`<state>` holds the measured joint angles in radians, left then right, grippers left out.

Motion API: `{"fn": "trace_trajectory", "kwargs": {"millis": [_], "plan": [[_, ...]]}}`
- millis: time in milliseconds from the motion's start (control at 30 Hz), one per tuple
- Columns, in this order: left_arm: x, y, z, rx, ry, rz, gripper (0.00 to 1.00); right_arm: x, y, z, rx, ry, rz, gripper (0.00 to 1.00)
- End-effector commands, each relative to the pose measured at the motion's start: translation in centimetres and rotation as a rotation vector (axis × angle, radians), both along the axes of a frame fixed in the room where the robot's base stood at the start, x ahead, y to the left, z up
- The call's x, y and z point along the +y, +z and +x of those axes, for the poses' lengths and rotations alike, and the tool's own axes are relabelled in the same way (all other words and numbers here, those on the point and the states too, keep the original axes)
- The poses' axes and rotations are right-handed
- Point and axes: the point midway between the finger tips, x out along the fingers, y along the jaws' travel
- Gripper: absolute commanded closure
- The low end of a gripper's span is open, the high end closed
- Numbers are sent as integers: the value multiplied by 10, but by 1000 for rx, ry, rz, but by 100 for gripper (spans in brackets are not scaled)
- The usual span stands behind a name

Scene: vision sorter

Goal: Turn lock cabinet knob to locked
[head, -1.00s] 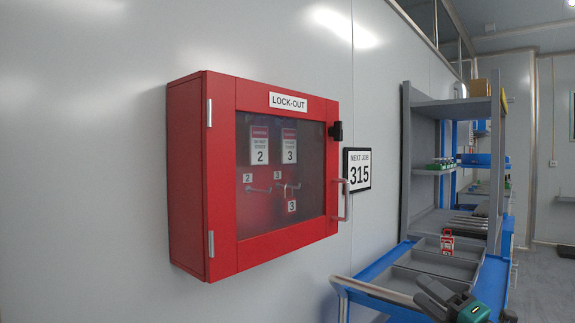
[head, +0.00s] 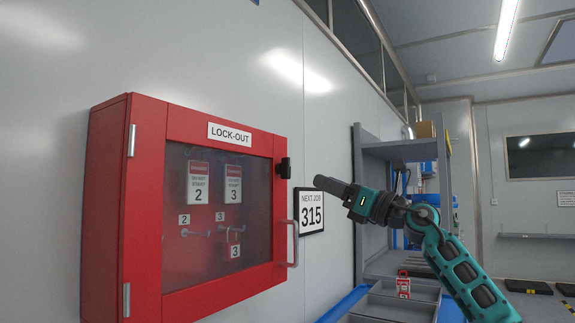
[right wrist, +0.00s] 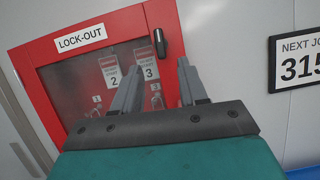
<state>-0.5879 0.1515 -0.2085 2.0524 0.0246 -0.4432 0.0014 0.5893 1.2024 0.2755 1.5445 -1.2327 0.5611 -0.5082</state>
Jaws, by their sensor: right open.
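The red lock-out cabinet (head: 142,180) hangs on the wall with its clear-fronted door shut. Its black knob (head: 283,168) sits at the upper right of the door frame, and it looks upright in the right wrist view (right wrist: 160,43). Inside are tags 2 and 3 and hooks, with a padlock on hook 3. My right gripper (head: 318,181) is to the right of the knob in the head view, apart from it. In the right wrist view its two fingers (right wrist: 156,80) are spread and empty, pointing toward the cabinet, with the knob beyond and between them. My left gripper is not in view.
A "NEXT JOB 315" sign (head: 310,211) is on the wall to the right. A blue cart with grey trays (head: 385,303) holds a red padlock item (head: 403,284). Grey shelving (head: 372,195) stands behind.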

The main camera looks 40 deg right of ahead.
Motion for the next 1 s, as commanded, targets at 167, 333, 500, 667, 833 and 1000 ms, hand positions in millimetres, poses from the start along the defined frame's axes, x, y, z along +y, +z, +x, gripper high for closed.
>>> {"fn": "trace_trajectory", "kwargs": {"millis": [167, 333, 500, 667, 833, 1000], "plan": [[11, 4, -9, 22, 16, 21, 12, 7, 17, 24, -3, 2, 4, 57], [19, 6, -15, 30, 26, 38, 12, 13, 26, 47, -3, 4, 6, 57], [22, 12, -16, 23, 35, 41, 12, 19, 35, 71, -2, 3, 5, 57], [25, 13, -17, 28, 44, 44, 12, 23, 39, 87, -1, 2, 4, 57], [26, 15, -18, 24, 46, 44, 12, 26, 41, 95, 0, 3, 2, 57], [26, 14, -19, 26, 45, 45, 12, 26, 41, 96, 1, 2, 1, 57]]}}
